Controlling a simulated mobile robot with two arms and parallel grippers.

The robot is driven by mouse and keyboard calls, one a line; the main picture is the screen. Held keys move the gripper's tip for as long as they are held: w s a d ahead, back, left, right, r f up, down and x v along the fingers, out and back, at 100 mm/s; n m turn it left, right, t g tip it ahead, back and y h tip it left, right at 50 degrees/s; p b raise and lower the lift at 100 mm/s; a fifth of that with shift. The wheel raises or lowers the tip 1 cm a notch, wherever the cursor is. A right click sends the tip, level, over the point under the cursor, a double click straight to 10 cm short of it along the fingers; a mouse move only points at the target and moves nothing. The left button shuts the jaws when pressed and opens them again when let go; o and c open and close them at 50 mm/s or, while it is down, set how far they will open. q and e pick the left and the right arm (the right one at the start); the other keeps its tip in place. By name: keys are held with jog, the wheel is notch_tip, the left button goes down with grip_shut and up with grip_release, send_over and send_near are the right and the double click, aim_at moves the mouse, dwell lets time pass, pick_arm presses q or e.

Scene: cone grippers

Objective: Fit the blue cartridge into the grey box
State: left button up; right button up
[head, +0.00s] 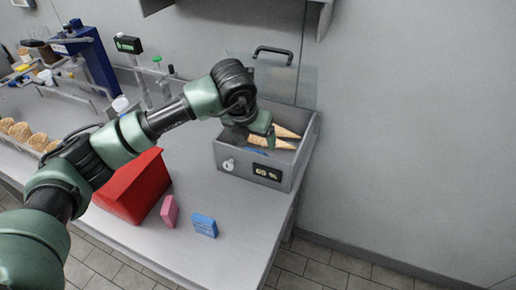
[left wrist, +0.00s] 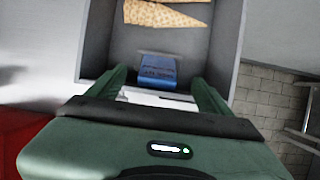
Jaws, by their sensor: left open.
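The grey box (head: 232,183) stands open at the right end of the counter; its wall also shows in the left wrist view (left wrist: 97,40). A blue cartridge (left wrist: 157,68) sits inside it, near the front wall; in the head view only a sliver of blue (head: 257,152) shows. My left gripper (head: 266,136) is over the box, its open fingers (left wrist: 160,82) on either side of the cartridge; I cannot tell whether they touch it. Whether the cartridge is fully seated is unclear. Another blue block (head: 204,225) stands on the counter. My right gripper is not in view.
Cones (head: 272,142) lie in the box behind the cartridge. The clear lid (head: 285,78) is raised at the back. A pink block (head: 169,211) and a red container (head: 130,190) stand left of the blue block. The counter's front right is clear.

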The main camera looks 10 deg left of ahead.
pick_arm(q)
jog(key=shift+f, duration=0.4)
jog(key=shift+f+p, duration=0.85)
jog(key=x, duration=0.2)
jog(key=shift+w+f+p, duration=0.2)
jog(key=shift+f+p, duration=0.15)
jog(key=shift+p, duration=0.05)
jog(key=shift+w+f, duration=0.15)
jog(key=shift+f, duration=0.3)
jog(key=c, duration=1.6)
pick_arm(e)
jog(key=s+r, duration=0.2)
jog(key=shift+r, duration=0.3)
